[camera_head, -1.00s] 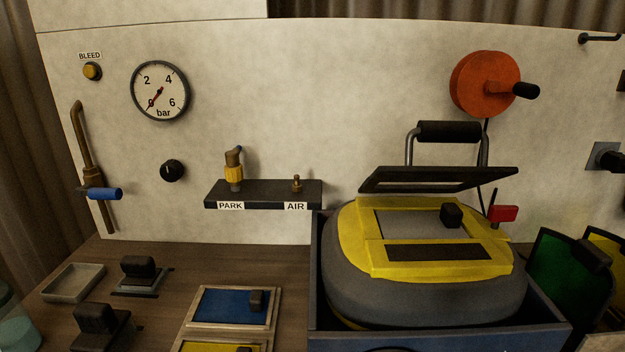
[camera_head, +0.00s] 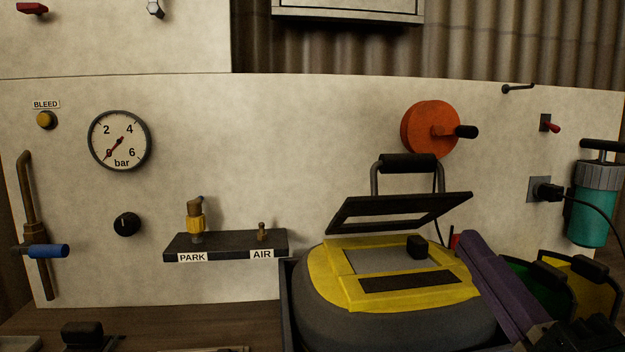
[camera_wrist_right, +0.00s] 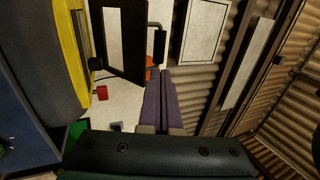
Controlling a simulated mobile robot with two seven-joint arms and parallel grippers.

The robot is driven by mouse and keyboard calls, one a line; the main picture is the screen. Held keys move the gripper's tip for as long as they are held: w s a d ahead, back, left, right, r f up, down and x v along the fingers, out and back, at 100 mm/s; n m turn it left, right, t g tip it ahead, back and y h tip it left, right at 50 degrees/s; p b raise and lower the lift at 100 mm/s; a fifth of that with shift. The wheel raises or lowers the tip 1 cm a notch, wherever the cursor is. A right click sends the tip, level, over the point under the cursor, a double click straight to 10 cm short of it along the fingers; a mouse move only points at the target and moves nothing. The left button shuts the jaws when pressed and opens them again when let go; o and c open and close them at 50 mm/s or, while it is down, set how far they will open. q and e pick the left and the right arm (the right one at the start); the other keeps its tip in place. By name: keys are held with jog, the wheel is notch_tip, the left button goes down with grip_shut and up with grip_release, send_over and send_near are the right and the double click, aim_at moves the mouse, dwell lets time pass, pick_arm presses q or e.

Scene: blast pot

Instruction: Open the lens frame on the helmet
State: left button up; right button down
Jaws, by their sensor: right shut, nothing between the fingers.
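The grey helmet (camera_head: 390,320) with a yellow surround (camera_head: 325,270) sits in a dark blue box. Its dark lens frame (camera_head: 452,204) stands tilted up at the back, clear of the flat grey lens area with a black knob (camera_head: 416,247). The frame (camera_wrist_right: 135,30) and helmet (camera_wrist_right: 50,50) also show in the right wrist view. My right gripper (camera_head: 468,240) is at the helmet's right side, its purple fingers together and empty. In the right wrist view its fingertips (camera_wrist_right: 165,72) lie near the frame's edge; contact is unclear. My left gripper is not in view.
A black-gripped handle (camera_head: 408,163) rises behind the frame. A red part (camera_wrist_right: 102,92) sits beside the helmet. Green (camera_head: 520,283) and yellow (camera_head: 595,285) plates stand at the right. An orange crank wheel (camera_head: 430,128) is on the wall. Open space lies above the helmet.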

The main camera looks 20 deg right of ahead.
aim_at(409, 166)
jog(key=p+x, duration=0.2)
jog(key=x, duration=0.9)
jog(key=shift+w+r+p, duration=0.15)
jog(key=shift+w+p, duration=0.1)
jog(key=shift+p, duration=0.05)
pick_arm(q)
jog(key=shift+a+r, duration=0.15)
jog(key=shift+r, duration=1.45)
pick_arm(e)
jog(key=shift+w+d+r, duration=0.1)
jog(key=shift+w, duration=0.5)
